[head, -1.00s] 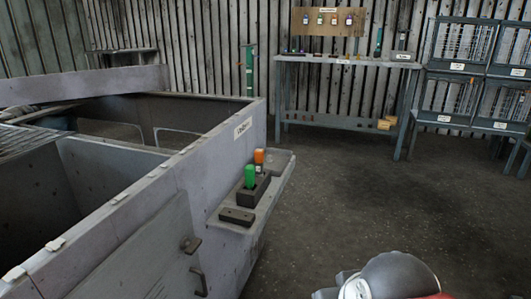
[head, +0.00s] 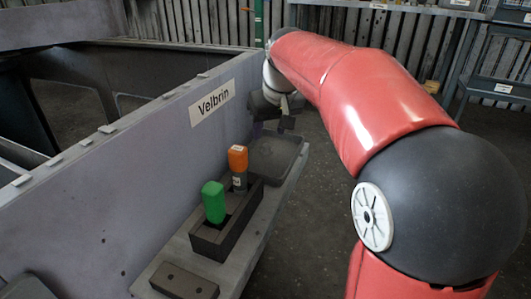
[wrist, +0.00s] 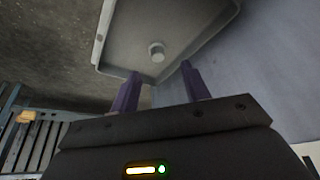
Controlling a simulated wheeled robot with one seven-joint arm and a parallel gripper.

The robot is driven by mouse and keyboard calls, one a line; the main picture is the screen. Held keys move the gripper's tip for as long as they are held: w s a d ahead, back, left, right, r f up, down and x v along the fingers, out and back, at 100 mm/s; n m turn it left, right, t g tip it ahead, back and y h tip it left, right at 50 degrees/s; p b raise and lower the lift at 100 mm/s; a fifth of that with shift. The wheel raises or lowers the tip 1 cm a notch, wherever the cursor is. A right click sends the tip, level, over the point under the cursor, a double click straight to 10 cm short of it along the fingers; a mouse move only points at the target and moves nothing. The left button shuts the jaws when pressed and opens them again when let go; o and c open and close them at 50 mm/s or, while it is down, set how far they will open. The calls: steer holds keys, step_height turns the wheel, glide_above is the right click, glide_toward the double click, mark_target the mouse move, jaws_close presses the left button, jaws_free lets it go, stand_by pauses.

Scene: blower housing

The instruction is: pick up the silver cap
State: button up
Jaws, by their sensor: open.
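The silver cap (wrist: 156,51) is a small round piece in the shallow grey tray (wrist: 116,72) in the wrist view. My gripper (wrist: 160,70) is open, and its two purple fingers stand apart with nothing between them. In the picture the cap lies just beyond the fingertips, roughly between their lines and apart from them. In the head view the dark tray (head: 278,158) sits on the far end of the ledge, with my gripper (head: 272,128) over its far side. I cannot make out the cap in the head view.
A dark block (head: 224,238) on the ledge holds a green-topped piece (head: 213,201) and an orange-topped piece (head: 238,159), close to the tray. A flat dark block (head: 184,282) lies nearer. The housing wall labelled Velbrin (head: 150,165) rises along the left of the ledge.

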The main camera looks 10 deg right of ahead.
mark_target(267, 145)
steer(key=b+x, duration=0.1)
steer(key=x, duration=0.4)
steer(key=shift+w+d+f, duration=0.15)
steer(key=shift+f, duration=0.25)
jaws_close()
